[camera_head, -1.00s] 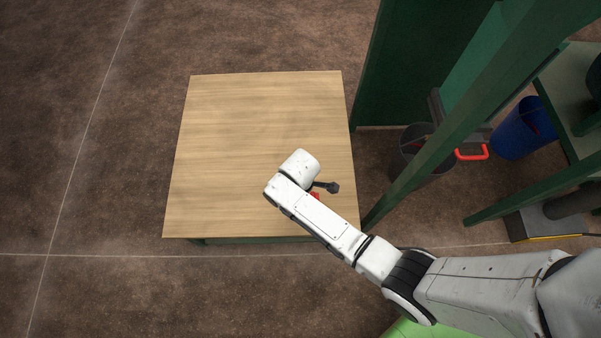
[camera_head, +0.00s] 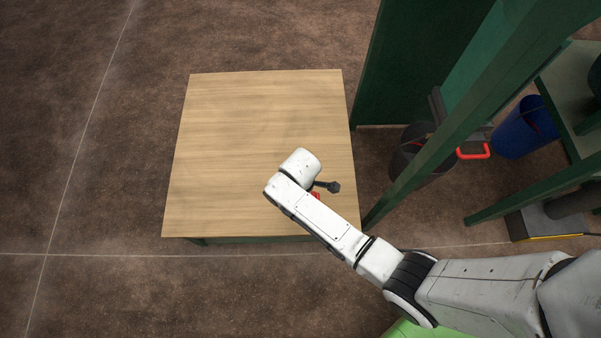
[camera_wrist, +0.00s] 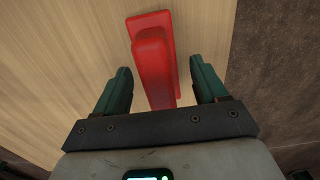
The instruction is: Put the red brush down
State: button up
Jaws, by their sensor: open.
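The red brush (camera_wrist: 154,62) lies on the wooden table top in the wrist view, its near end between the two fingers of my gripper (camera_wrist: 160,85). The fingers are open, with a gap on each side of the brush. In the head view only a small red part of the brush (camera_head: 316,196) shows beside my arm; the rest is hidden under it. The wooden table (camera_head: 240,120) is otherwise bare where it shows.
A green post and frame (camera_head: 440,130) stand right of the table. Beyond them are a dark bucket (camera_head: 412,165), a red handle (camera_head: 473,154) and a blue bin (camera_head: 522,130). The table's left and far parts are clear.

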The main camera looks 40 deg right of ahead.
jog(key=r+p, duration=0.1)
jog(key=r, duration=0.4)
jog(key=r+p, duration=0.2)
jog(key=r, duration=0.3)
jog(key=shift+s, duration=0.2)
jog(key=s+d+r+m, duration=0.4)
jog(key=s+r+m, duration=0.1)
jog(key=s, duration=0.3)
jog(key=s+d+r+m+t, duration=0.1)
jog(key=s+d+r+m, duration=0.2)
jog(key=s+r+m, duration=0.3)
notch_tip(320, 180, up, 2)
jog(key=shift+s+d, duration=0.4)
jog(key=shift+s, duration=0.6)
